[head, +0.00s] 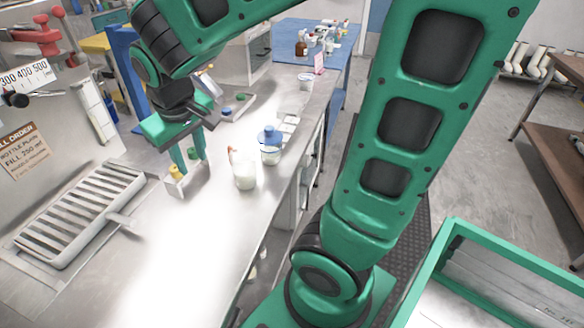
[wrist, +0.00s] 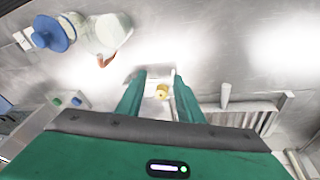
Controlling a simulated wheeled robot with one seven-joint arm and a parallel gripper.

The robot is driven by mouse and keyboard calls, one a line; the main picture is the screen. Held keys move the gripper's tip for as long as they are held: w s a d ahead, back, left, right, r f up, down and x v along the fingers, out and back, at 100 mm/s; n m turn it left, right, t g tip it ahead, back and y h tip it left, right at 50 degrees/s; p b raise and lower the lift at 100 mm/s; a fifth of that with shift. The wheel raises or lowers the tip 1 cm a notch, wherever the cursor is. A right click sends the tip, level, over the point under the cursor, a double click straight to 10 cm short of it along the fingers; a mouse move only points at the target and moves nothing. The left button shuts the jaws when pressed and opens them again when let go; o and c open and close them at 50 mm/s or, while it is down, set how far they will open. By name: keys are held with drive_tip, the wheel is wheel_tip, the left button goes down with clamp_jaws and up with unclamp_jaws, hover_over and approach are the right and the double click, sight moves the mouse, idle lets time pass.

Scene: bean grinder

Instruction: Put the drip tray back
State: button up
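A slatted pale metal tray, apparently the drip tray (head: 82,212), lies on the steel bench at the left of the head view. Part of it shows at the lower right of the wrist view (wrist: 240,119). My gripper (head: 190,166) points down at the bench, to the right of the tray and apart from it. Its fingers (wrist: 158,77) are spread, with a small pale block (wrist: 152,74) and its yellow cap (wrist: 162,91) showing between them. I cannot tell whether the fingers touch the block. The tray is not in my gripper.
A white jar (head: 244,175) and a blue-capped bottle (head: 271,146) stand right of my gripper. A small rack with blue and green caps (head: 228,110) lies behind. A signed panel (head: 25,150) stands behind the tray. The front bench surface (head: 185,260) is clear.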

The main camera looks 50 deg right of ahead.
drive_tip(key=s+d+m+g, duration=0.1)
drive_tip(key=s+d+m, duration=0.2)
drive_tip(key=s+d, duration=0.4)
drive_tip(key=s+d+f+m+g+y, duration=0.1)
drive_tip(key=s+d+m, duration=0.3)
drive_tip(key=s, duration=0.9)
drive_tip(key=d+g, duration=0.1)
drive_tip(key=d, duration=0.2)
drive_tip(key=shift+s+d+f+y, duration=0.2)
drive_tip(key=shift+f+y, duration=0.05)
drive_tip(key=shift+y, duration=0.05)
